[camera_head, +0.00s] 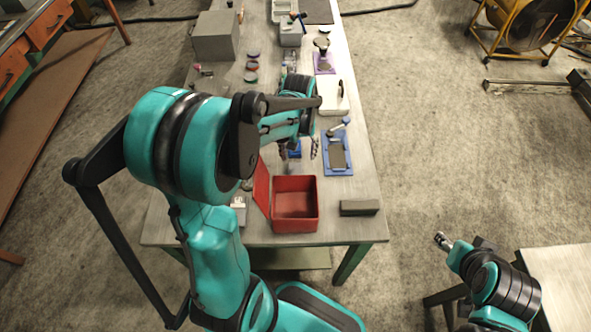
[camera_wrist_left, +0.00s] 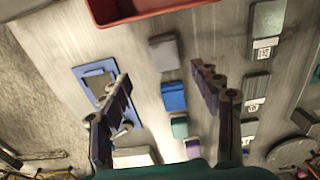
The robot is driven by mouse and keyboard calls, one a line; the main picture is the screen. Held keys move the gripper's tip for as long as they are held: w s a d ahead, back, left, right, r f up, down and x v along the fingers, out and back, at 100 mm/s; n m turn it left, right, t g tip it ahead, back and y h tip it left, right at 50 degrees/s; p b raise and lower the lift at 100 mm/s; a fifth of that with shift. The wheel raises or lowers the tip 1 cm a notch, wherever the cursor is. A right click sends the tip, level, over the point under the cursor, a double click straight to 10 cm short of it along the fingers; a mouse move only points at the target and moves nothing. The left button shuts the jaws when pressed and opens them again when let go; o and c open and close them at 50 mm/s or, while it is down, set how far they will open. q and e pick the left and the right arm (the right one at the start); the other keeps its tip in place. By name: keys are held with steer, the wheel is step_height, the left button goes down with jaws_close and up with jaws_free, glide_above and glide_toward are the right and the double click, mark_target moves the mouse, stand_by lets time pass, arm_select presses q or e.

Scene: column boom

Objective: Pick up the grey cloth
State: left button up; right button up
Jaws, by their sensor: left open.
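The grey cloth (camera_wrist_left: 164,52) looks like a small folded grey rectangle lying flat on the table, at upper middle in the left wrist view. In the head view it shows only partly as a small grey patch (camera_head: 292,168) behind the red box. My left gripper (camera_wrist_left: 160,74) is open, with its fingers spread to either side of the row of folded pieces and nothing between them. In the head view the left gripper (camera_head: 298,149) points down over the table near the cloth. Part of my right arm's end (camera_head: 443,241) shows at lower right, away from the table.
A blue folded piece (camera_wrist_left: 173,95) lies beside the grey one, with teal (camera_wrist_left: 179,127) and purple (camera_wrist_left: 193,148) pieces beyond. An open red box (camera_head: 295,203) stands close by. A blue tray (camera_head: 338,168) lies right; a dark grey block (camera_head: 360,208) sits near the front edge.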

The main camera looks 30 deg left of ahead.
mark_target(295, 170)
arm_select(q)
step_height(295, 170, down, 3)
steer(key=shift+s+a+r+b, duration=0.1)
steer(key=shift+s+a+b, duration=0.05)
steer(key=shift+b, duration=0.35)
steer(key=shift+f, duration=0.35)
steer(key=f, duration=0.1)
steer(key=f+b, duration=0.2)
steer(key=shift+a+f, duration=0.25)
steer(key=shift+f, duration=0.55)
steer(key=shift+r, duration=0.1)
steer(key=shift+c, duration=0.9)
steer(key=c, duration=1.1)
